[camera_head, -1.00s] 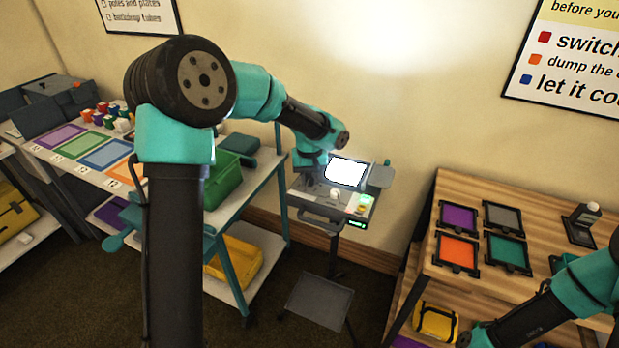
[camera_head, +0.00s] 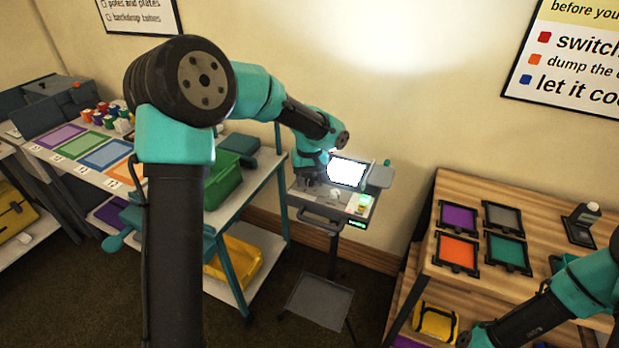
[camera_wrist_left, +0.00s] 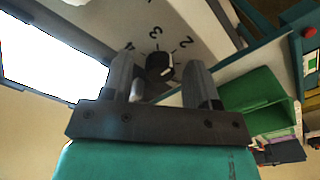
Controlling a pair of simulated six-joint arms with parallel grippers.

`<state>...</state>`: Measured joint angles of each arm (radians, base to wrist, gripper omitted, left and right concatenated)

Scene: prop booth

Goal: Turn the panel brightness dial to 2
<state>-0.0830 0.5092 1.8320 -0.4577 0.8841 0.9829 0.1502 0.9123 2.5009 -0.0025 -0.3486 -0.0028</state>
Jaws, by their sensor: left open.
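The brightness dial (camera_wrist_left: 158,65) is a small dark round knob on a pale console face with printed numbers around it; 2, 3 and 4 are readable in the left wrist view. A light mark shows on the knob, but I cannot tell which number it points to. My left gripper (camera_wrist_left: 159,68) is open, its fingers on either side of the dial; contact is not clear. In the head view my left gripper (camera_head: 313,182) is over the left part of the console (camera_head: 325,211), hiding the dial. The lit white panel (camera_head: 346,173) is beside it. My right gripper is out of frame.
A green bin (camera_head: 222,180) stands on the shelf unit left of the console. A wooden table (camera_head: 455,210) with coloured framed plates is at the right. A grey tray-like stand (camera_head: 320,301) is in front, below the console.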

